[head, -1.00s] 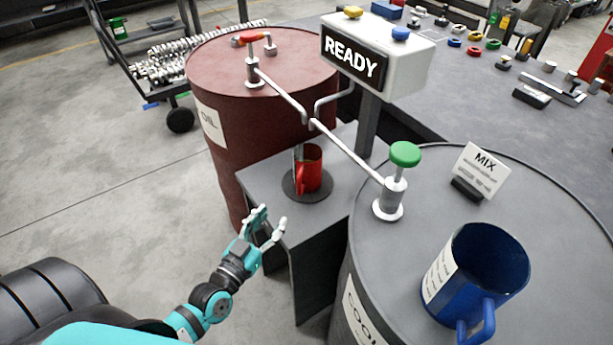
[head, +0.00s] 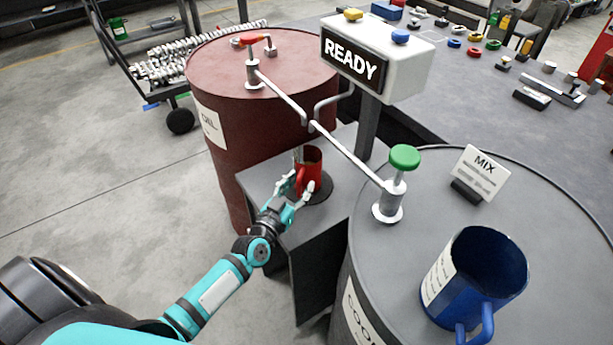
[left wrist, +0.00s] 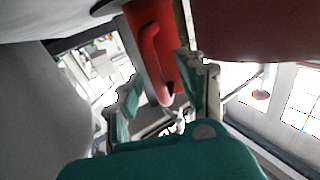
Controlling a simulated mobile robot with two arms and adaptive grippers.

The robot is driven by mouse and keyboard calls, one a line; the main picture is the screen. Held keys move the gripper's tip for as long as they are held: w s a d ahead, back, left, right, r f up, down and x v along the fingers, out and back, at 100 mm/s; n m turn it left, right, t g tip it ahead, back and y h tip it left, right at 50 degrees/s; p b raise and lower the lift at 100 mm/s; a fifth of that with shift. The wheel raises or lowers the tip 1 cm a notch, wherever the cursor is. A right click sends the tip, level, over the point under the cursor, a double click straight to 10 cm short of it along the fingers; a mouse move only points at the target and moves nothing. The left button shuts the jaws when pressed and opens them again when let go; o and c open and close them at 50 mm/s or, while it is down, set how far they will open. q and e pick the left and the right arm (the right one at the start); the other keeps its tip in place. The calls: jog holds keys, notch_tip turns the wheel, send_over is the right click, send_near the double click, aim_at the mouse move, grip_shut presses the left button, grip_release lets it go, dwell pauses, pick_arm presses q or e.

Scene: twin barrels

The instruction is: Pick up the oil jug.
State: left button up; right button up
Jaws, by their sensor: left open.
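The oil jug is a small red jug (head: 309,163) standing on a dark round pad (head: 322,193) on the low grey stand between the barrels, below the pipes. My left gripper (head: 299,188) is at the jug's near side, its open fingers on either side of the jug's handle side. In the left wrist view the red jug (left wrist: 150,55) with its handle reaches down between the open fingers (left wrist: 168,95). I cannot tell whether a finger touches it. My right gripper is not in view.
A dark red oil barrel (head: 225,110) stands behind left, and a grey coolant barrel (head: 400,275) with a blue jug (head: 470,280) stands at right. Metal pipes (head: 345,150) and a READY sign box (head: 400,65) hang close above the stand.

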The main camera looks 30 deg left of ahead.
aim_at(309, 165)
pick_arm(q)
grip_shut()
jog(key=shift+r, duration=0.1)
dwell(0.6)
jog(key=shift+r, duration=0.45)
jog(key=r, duration=0.1)
jog(key=p, duration=0.1)
jog(key=r, duration=0.1)
jog(key=shift+s+d+r, duration=0.25)
jog(key=shift+s+r, duration=0.05)
jog(key=shift+s, duration=0.05)
jog(key=s+d+r, duration=0.1)
jog(key=s+d, duration=0.8)
jog(key=s, duration=0.3)
jog(key=shift+r, duration=0.2)
